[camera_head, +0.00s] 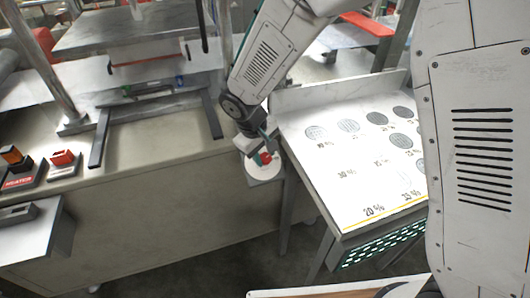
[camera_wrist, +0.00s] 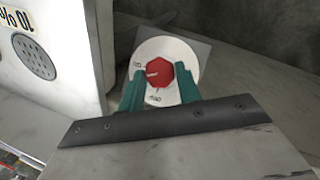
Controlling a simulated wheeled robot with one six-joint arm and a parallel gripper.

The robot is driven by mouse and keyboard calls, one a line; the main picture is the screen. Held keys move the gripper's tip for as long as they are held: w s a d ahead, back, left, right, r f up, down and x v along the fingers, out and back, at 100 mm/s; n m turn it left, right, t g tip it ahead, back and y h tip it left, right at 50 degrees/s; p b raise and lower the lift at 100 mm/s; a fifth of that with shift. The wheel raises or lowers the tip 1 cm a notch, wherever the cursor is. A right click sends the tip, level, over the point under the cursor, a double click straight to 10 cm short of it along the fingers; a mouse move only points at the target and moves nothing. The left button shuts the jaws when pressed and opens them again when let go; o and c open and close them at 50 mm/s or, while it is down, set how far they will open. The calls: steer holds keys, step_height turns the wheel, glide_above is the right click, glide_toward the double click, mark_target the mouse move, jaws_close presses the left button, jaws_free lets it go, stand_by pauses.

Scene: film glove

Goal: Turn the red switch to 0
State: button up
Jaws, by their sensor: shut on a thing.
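The red switch (camera_wrist: 159,72) is a faceted knob on a round white dial (camera_wrist: 182,53) in the wrist view. A pale mark on its face points left, toward small print on the dial's left. More print shows below the knob; I cannot read it surely. The two green fingers of my gripper (camera_wrist: 160,90) stand on either side of the knob and are shut on it. In the head view the switch (camera_head: 265,157) shows small, with its dial (camera_head: 258,175) on the bench's right side and my gripper (camera_head: 259,148) over it, partly hiding it.
A white sloped panel (camera_head: 340,170) with round grilles and percent labels stands just right of the switch. A bench (camera_head: 150,170) is at the left, carrying a clamp frame (camera_head: 150,90) and red-topped switch boxes (camera_head: 62,158).

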steer(key=n+t, duration=0.1)
steer(key=n, duration=0.1)
steer(key=n+h, duration=0.1)
steer(key=n, duration=0.1)
steer(key=n+t+h, duration=0.1)
steer(key=n, duration=0.1)
steer(key=shift+s+a+f+t, duration=0.1)
steer(key=shift+s+a+t, duration=0.1)
steer(key=shift+s+t, duration=0.1)
steer(key=n+t, duration=0.1)
steer(key=n, duration=0.1)
steer(key=n+t, duration=0.1)
steer(key=n, duration=0.2)
steer(key=shift+s+f+t, duration=0.1)
steer(key=shift+s+t, duration=0.05)
steer(key=shift+t, duration=0.25)
steer(key=shift+n, duration=0.3)
steer(key=o, duration=1)
steer(key=shift+d, duration=0.1)
steer(key=shift+c, duration=0.2)
steer(key=v, duration=0.7)
steer(key=shift+s+a+r, duration=0.2)
steer(key=shift+s+r, duration=0.05)
steer(key=shift+s, duration=0.05)
